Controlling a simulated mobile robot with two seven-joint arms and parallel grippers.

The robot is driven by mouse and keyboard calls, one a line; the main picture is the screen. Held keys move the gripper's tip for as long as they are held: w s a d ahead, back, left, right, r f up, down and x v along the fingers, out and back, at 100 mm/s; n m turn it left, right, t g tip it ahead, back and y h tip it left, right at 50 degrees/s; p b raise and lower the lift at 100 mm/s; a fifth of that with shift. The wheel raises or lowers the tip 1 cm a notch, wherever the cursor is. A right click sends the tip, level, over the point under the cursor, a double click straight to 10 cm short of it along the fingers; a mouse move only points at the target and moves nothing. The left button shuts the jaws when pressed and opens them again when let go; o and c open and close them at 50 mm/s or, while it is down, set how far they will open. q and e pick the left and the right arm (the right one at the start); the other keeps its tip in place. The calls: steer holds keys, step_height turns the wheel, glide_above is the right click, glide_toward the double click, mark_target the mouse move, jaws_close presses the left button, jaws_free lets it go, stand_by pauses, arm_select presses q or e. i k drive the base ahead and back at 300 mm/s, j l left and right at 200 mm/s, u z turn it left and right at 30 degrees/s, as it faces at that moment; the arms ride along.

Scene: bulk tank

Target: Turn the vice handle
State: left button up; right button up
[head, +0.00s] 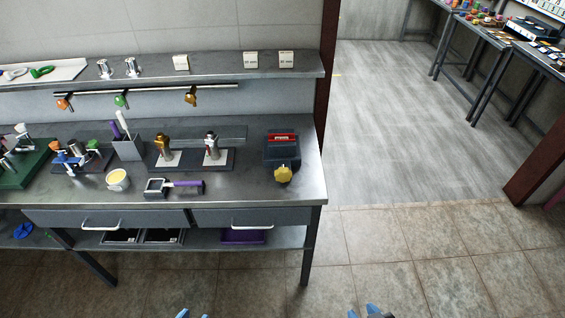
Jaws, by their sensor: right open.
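A dark blue vice (283,153) stands on the right end of the grey workbench top, with a red piece between its jaws. Its yellow handle (283,173) is a lobed knob on the side facing me, near the bench's front edge. My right gripper (362,312) shows only as blue fingertips at the bottom edge, apart and open, well below and to the right of the vice. My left gripper (191,314) barely shows at the bottom edge, left of the vice. Both are away from the bench, and nothing touches the handle.
Drawers with bar handles (245,228) are under the bench top (240,195). Tiled floor (400,265) is clear to the right.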

mark_target(282, 175)
steer(key=i+l+u, duration=0.2)
steer(key=l, duration=0.15)
steer(key=i+l+u, duration=0.2)
steer(key=l, duration=0.2)
steer(key=i+l+u, duration=0.2)
steer(key=l, duration=0.2)
steer(key=k, duration=0.1)
